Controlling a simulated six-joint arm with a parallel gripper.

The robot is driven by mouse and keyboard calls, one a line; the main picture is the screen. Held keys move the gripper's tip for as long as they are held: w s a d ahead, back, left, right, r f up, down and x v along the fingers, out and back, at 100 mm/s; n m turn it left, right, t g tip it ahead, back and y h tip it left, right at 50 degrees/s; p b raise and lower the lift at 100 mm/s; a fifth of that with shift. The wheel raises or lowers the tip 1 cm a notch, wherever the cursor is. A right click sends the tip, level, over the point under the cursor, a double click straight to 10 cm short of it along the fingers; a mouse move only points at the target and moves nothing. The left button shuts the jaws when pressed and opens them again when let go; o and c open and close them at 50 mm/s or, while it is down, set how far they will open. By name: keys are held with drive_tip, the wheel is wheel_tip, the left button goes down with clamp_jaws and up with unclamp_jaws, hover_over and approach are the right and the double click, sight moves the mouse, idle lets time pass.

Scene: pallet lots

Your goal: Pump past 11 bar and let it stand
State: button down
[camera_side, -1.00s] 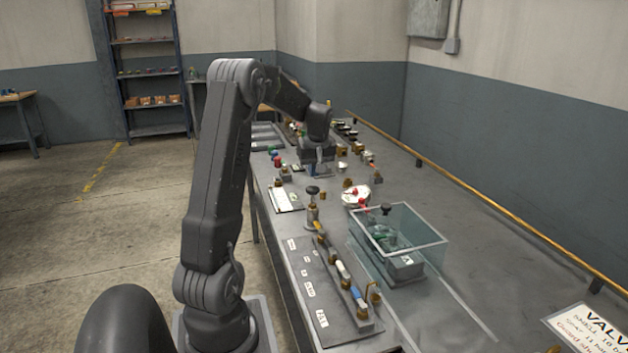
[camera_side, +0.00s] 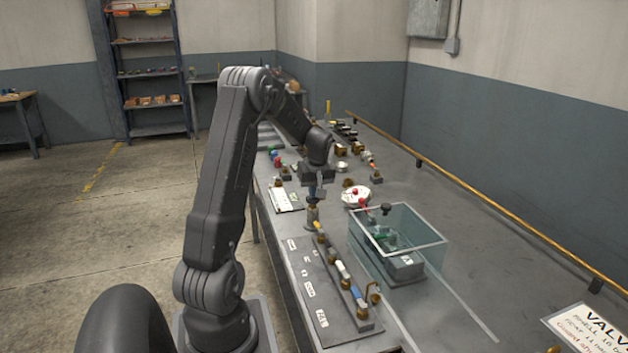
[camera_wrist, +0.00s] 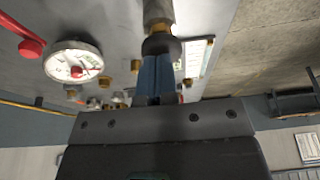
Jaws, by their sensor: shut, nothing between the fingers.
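The pump (camera_side: 312,214) is an upright post on the bench with a dark knob on top. In the wrist view its dark knob (camera_wrist: 161,45) is right at the blue fingertips. My gripper (camera_side: 313,192) is shut and empty, pointing down at the top of the knob. The wrist view shows my gripper (camera_wrist: 160,60) with its fingers together, seemingly touching the knob; how far the knob is pressed I cannot tell. A white round gauge (camera_side: 355,196) with a red part stands right of the pump. The gauge dial (camera_wrist: 73,65) also shows in the wrist view, too small to read.
A clear guard box (camera_side: 418,247) covers a grey unit with green parts, right of the pump. A labelled plate (camera_side: 305,275) with a row of brass fittings runs toward the camera. A printed sign (camera_side: 590,330) is at lower right. Several small fittings crowd the far bench.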

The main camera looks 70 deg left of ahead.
drive_tip(key=shift+d+f, duration=0.1)
drive_tip(key=shift+f, duration=0.05)
drive_tip(key=a+v, duration=0.1)
drive_tip(key=v, duration=1.3)
drive_tip(key=shift+a+r, duration=0.2)
drive_tip(key=shift+r, duration=0.05)
drive_tip(key=w+d+r+m+t, duration=0.15)
drive_tip(key=d+m, duration=0.25)
drive_tip(key=d, duration=0.6)
drive_tip(key=w+d+r+m+t, duration=0.1)
drive_tip(key=d+r+m, duration=0.15)
drive_tip(key=d, duration=0.75)
drive_tip(key=s+d+f+m+t+h, duration=0.1)
drive_tip(key=s+d+m, duration=0.4)
drive_tip(key=d, duration=0.5)
drive_tip(key=s+d+f+m+t+h, duration=0.2)
drive_tip(key=s+d+m, duration=0.4)
drive_tip(key=d, duration=0.4)
drive_tip(key=shift+s+f, duration=0.25)
drive_tip(key=shift+m, duration=0.25)
